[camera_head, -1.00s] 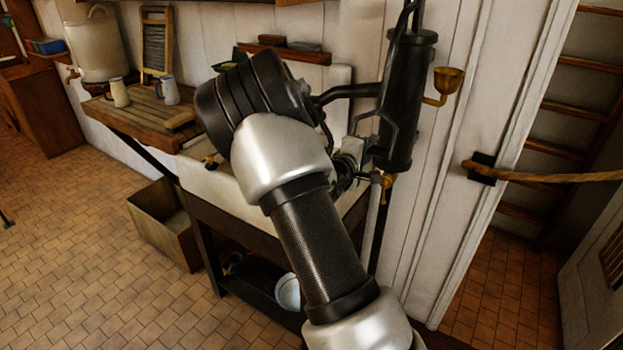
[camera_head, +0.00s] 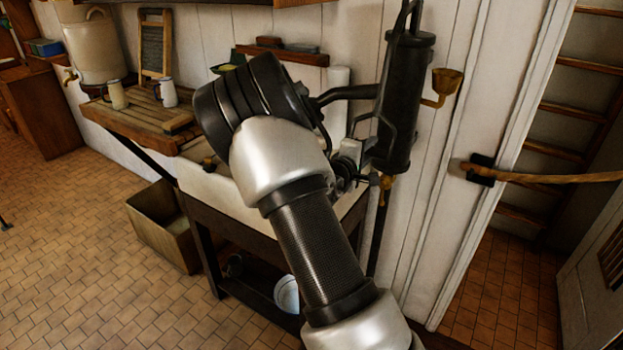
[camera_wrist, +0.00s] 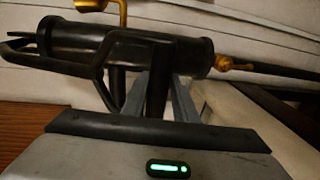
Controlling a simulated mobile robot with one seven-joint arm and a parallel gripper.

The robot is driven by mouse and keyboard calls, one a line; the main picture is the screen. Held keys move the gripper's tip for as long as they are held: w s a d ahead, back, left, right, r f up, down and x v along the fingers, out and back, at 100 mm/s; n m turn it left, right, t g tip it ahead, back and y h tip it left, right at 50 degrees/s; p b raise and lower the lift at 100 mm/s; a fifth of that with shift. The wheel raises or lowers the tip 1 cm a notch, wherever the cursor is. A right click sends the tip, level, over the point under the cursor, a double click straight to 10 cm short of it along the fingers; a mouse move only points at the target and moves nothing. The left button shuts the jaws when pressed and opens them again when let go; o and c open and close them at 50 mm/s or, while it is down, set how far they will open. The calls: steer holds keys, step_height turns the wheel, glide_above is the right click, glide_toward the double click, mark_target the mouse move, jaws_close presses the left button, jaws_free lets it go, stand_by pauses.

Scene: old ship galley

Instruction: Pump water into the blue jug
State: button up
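The black hand pump (camera_head: 408,90) is fixed upright to the white wall, with a brass cup (camera_head: 447,82) at its right and a brass fitting below. It lies sideways in the wrist view (camera_wrist: 130,52). Its bent black handle (camera_wrist: 95,75) hangs along the body. My gripper (camera_head: 352,160) is low at the pump's left side, partly hidden by my arm. In the wrist view its two grey fingers are apart, with a dark bar between them; I cannot tell whether they press on it. No clearly blue jug shows; much of the sink (camera_head: 222,192) is behind my arm.
A pale jug (camera_head: 117,95) and a white jug with a bluish rim (camera_head: 168,93) stand on the wooden drainboard (camera_head: 140,118). A pale bowl (camera_head: 287,294) is under the sink. A box (camera_head: 160,228) stands on the floor. A rope (camera_head: 560,178) crosses the right doorway.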

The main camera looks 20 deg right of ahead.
steer(key=o, duration=0.5)
steer(key=shift+s+d+f, duration=0.15)
steer(key=shift+f, duration=0.45)
steer(key=shift+r, duration=0.2)
steer(key=shift+s+a+r+p, duration=0.1)
steer(key=shift+a+r+p, duration=0.1)
steer(key=shift+a+p, duration=0.15)
steer(key=p+v, duration=0.2)
steer(key=v, duration=0.7)
steer(key=shift+s+a+p, duration=0.1)
steer(key=shift+a+p, duration=0.05)
steer(key=shift+p, duration=0.2)
